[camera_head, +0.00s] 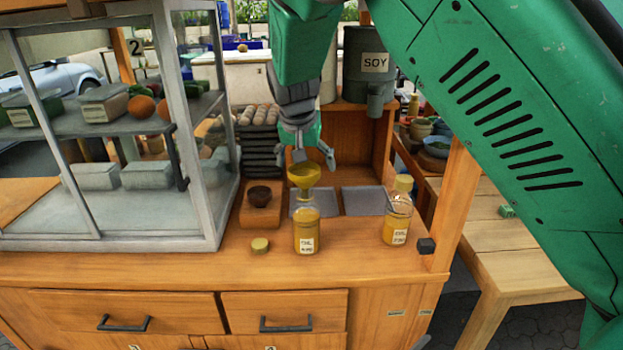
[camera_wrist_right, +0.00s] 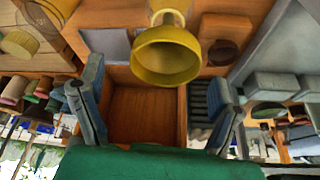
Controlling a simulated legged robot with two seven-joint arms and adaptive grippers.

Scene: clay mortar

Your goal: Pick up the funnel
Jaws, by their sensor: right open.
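The yellow funnel (camera_head: 304,176) sits upright in the mouth of a labelled bottle (camera_head: 306,232) with yellow contents on the counter. In the right wrist view the funnel (camera_wrist_right: 166,56) shows its wide rim towards the camera, beyond the gripper's fingers. My right gripper (camera_head: 313,158) is at the funnel's far side, a little above its rim, with its fingers spread. The wrist view shows the open fingers (camera_wrist_right: 155,94) apart on both sides, with nothing between them. I cannot tell whether a finger touches the funnel. My left gripper is not in view.
A capped bottle (camera_head: 397,215) stands to the right, and a round lid (camera_head: 260,245) lies at front left. A glass display case (camera_head: 205,235) bounds the left side. A grey SOY container (camera_head: 368,75) stands behind.

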